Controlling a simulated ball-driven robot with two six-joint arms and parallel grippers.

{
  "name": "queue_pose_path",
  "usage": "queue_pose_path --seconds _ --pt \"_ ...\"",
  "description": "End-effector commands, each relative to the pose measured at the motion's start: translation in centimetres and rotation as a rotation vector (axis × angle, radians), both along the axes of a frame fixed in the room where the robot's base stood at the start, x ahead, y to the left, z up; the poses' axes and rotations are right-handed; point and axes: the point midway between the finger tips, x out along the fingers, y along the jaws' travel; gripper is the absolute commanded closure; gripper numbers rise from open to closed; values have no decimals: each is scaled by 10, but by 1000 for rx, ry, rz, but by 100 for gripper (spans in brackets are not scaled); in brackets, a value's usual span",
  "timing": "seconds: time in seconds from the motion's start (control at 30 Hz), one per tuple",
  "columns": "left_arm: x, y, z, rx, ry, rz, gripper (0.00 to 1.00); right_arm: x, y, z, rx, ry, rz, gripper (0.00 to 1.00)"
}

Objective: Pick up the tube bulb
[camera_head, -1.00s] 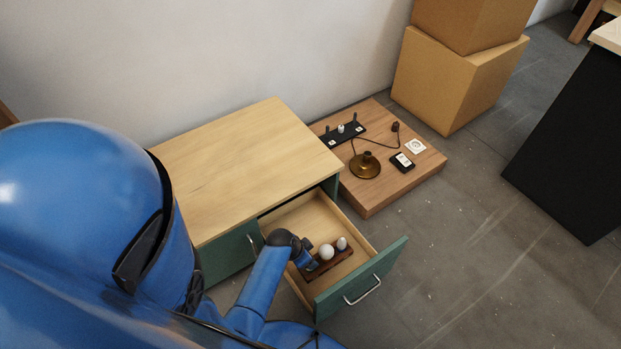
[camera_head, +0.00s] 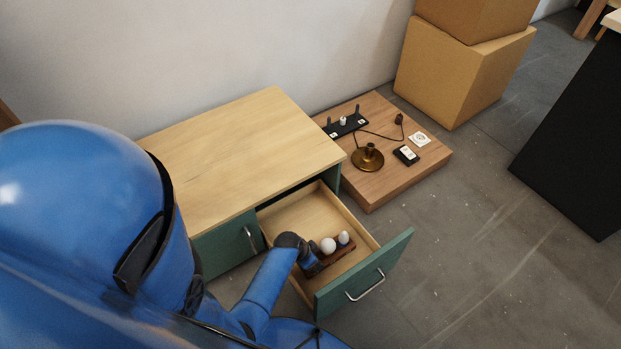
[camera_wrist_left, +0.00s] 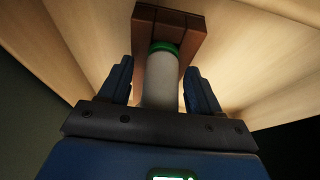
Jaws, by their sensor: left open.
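The tube bulb (camera_wrist_left: 161,85) shows in the left wrist view as a pale cylinder with a green band at its far end, by a brown wooden holder (camera_wrist_left: 143,45). My left gripper (camera_wrist_left: 160,75) is open, with one finger on each side of the tube bulb and a visible gap at each side. In the head view the left gripper (camera_head: 310,262) is down inside the open drawer (camera_head: 297,213), at the left end of the holder (camera_head: 345,248). The tube bulb is hidden there behind the gripper. My right gripper is not in view.
Two white bulbs, a round one (camera_head: 328,245) and a smaller one (camera_head: 344,237), stand in the holder right beside the gripper. The drawer front (camera_head: 365,272) and the cabinet top (camera_head: 240,155) bound the space. A low wooden platform (camera_head: 400,185) carries a brass lamp base (camera_head: 367,158).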

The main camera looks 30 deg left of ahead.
Motion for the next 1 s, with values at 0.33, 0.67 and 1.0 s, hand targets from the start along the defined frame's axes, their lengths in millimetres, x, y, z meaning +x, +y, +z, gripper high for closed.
queue_pose_path --seconds 0.33,0.67,1.0 --pt "1 0 0 0 0 1 54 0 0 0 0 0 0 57" --pt "0 0 0 0 0 1 92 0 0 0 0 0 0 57" --pt "1 0 6 0 -1 1 92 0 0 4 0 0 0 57"
